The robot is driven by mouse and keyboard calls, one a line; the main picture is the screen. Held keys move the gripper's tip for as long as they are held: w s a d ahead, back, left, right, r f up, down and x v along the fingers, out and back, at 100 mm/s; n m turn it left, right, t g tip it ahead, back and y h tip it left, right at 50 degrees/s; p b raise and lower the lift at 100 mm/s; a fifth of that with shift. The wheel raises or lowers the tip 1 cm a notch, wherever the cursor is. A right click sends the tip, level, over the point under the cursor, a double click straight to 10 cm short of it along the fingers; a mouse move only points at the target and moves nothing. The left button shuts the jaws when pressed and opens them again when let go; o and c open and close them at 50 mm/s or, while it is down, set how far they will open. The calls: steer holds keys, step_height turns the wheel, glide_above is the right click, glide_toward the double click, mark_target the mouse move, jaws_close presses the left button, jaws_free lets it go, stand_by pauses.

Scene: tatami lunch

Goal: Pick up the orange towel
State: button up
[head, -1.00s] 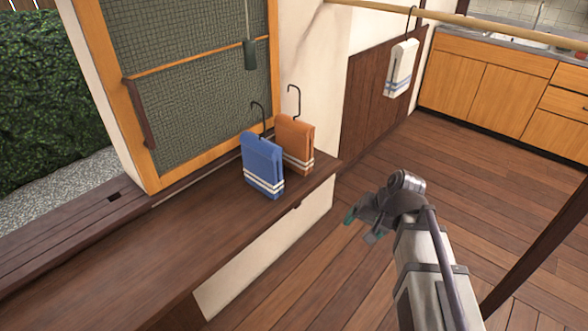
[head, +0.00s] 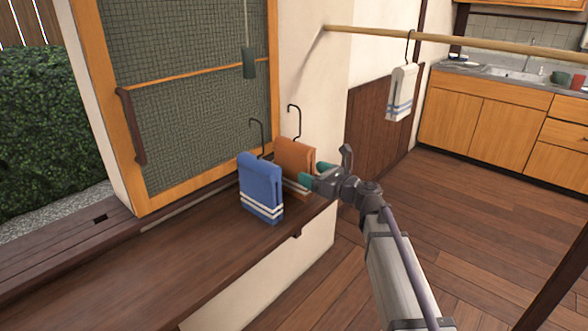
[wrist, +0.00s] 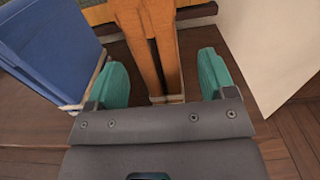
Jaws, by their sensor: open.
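The orange towel (head: 295,157), with white stripes near its bottom and a dark hook on top, stands folded on the wooden ledge. It also shows in the wrist view (wrist: 158,45), seen edge-on with its folds ahead of the fingers. My gripper (head: 312,178) is at the towel's right side in the head view, partly covering its lower part. In the wrist view my open gripper (wrist: 163,80) has its two green fingertips on either side of the towel's near edge, with gaps to both. The jaws are not closed on it.
A blue towel (head: 261,187) with a hook stands just left of the orange one, close to my left finger in the wrist view (wrist: 48,50). A white wall (wrist: 265,45) is to the right. A white towel (head: 401,93) hangs from a bamboo pole (head: 455,39).

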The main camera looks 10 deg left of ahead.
mark_target(301, 169)
steer(key=x, duration=0.5)
steer(key=shift+a+f, duration=0.1)
steer(key=shift+f, duration=0.1)
steer(key=c, duration=1)
